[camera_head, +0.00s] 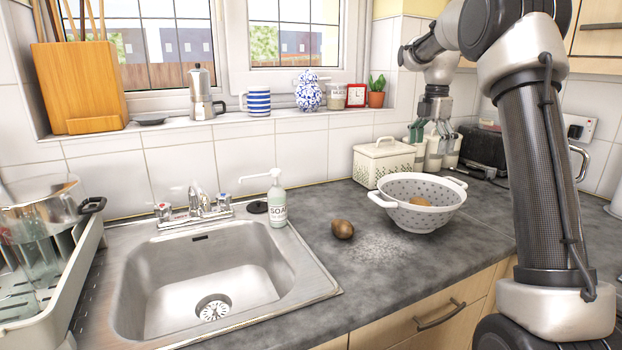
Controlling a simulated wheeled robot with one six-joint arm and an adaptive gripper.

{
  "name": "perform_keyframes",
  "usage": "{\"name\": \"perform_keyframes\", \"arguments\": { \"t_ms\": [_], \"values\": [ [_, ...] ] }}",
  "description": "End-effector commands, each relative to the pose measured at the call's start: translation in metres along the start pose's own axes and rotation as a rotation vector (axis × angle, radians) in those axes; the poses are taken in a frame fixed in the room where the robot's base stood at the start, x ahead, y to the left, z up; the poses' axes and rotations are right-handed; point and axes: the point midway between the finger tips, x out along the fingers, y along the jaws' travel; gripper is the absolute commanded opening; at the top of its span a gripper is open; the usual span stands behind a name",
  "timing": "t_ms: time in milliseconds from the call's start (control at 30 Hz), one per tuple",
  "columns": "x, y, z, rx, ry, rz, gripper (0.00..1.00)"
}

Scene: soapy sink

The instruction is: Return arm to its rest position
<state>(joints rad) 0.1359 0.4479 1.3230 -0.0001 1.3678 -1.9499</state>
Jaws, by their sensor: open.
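My arm rises on the right and bends over toward the back wall. My gripper (436,134) hangs fingers down, open, in front of pale bottles or canisters at the back of the worktop. It is small in view, and I see nothing held in it. A white colander (398,216) with grey dots stands on the worktop below it, with a brown potato-like item (421,201) inside. Another brown potato (343,229) lies on the worktop left of the colander, apart from it.
A steel sink (130,290) with a tap (197,203) and a soap bottle (277,200) is at left-centre. A cream lidded box (384,162) stands behind the colander. A dish rack (62,272) is at far left. The windowsill holds a moka pot (201,95) and mugs.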

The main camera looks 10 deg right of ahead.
Motion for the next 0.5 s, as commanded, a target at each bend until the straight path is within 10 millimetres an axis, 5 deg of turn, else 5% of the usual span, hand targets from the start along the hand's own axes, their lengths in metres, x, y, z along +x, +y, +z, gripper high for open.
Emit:
{"name": "perform_keyframes", "arguments": {
  "t_ms": [100,267,500],
  "values": [
    [0.002,0.005,0.002,0.214,-0.006,0.024,0.98],
    [0.042,-0.019,-0.007,0.658,0.001,-0.02,0.98],
    [0.037,-0.118,-0.058,1.344,0.005,0.013,0.98]
  ]
}}
